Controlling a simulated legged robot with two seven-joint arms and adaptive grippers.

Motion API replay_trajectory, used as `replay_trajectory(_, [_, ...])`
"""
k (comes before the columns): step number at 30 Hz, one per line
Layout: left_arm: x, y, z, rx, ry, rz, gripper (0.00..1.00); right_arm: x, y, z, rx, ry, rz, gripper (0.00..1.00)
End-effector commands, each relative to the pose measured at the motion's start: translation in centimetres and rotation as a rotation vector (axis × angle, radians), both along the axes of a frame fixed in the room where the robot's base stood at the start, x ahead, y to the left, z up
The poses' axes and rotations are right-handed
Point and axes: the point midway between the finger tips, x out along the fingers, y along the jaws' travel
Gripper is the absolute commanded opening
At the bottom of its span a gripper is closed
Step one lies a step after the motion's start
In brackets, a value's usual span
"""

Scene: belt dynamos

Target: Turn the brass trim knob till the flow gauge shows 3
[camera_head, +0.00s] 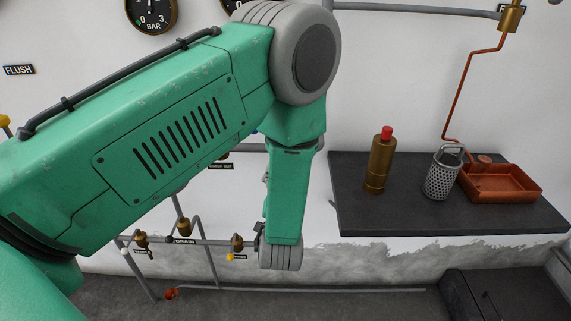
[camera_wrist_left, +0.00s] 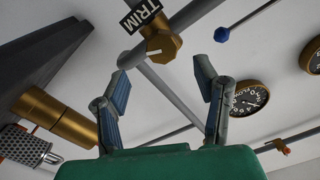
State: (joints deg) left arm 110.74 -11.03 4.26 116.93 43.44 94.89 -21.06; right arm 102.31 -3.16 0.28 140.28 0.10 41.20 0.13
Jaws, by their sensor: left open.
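The brass trim knob (camera_wrist_left: 163,47) sits on a grey pipe beside the black TRIM label (camera_wrist_left: 144,15) in the left wrist view. A white mark shows on its face. The flow gauge (camera_wrist_left: 249,98) is a brass-rimmed black dial at the right, seen tilted; its needle reading is too small to tell. My left gripper (camera_wrist_left: 163,65) is open and empty, its two fingers spread apart with the knob ahead, between and beyond the tips. No contact with the knob shows. In the head view my left arm hides the gripper and the knob. My right gripper is out of view.
A dark shelf (camera_head: 450,220) at the right holds a brass cylinder with a red top (camera_head: 380,163), a perforated metal basket (camera_head: 441,174) and a copper tray (camera_head: 512,195). Low pipes with brass valves (camera_head: 184,227) run at the lower left. A BAR gauge (camera_head: 152,14) is above.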

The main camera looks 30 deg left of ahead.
Motion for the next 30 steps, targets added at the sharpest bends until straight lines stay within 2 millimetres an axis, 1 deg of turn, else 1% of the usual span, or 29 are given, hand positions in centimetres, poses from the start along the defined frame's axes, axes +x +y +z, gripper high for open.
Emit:
replay_trajectory(1, [-0.8,-0.6,-0.1,0.001,0.003,-0.002,0.56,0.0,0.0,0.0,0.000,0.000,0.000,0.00])
replay_trajectory(3, [-1.8,-1.2,-0.1,0.001,0.003,-0.002,0.56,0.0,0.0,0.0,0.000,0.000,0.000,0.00])
replay_trajectory(6, [-2.8,-1.8,-0.1,0.001,0.003,-0.001,0.56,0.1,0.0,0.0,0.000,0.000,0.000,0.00])
replay_trajectory(9, [-3.3,-2.1,-0.1,0.000,0.002,-0.001,0.56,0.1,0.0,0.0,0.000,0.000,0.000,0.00])
replay_trajectory(26, [-3.5,-2.2,-0.1,-0.001,0.003,-0.001,0.56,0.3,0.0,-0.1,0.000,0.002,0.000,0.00])
replay_trajectory(29, [-3.8,-2.0,-1.6,-0.030,0.048,-0.016,0.56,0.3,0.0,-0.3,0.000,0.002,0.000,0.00])
replay_trajectory(30, [-4.2,-2.0,-2.9,-0.060,0.088,-0.032,0.56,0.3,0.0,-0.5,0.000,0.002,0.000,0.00])
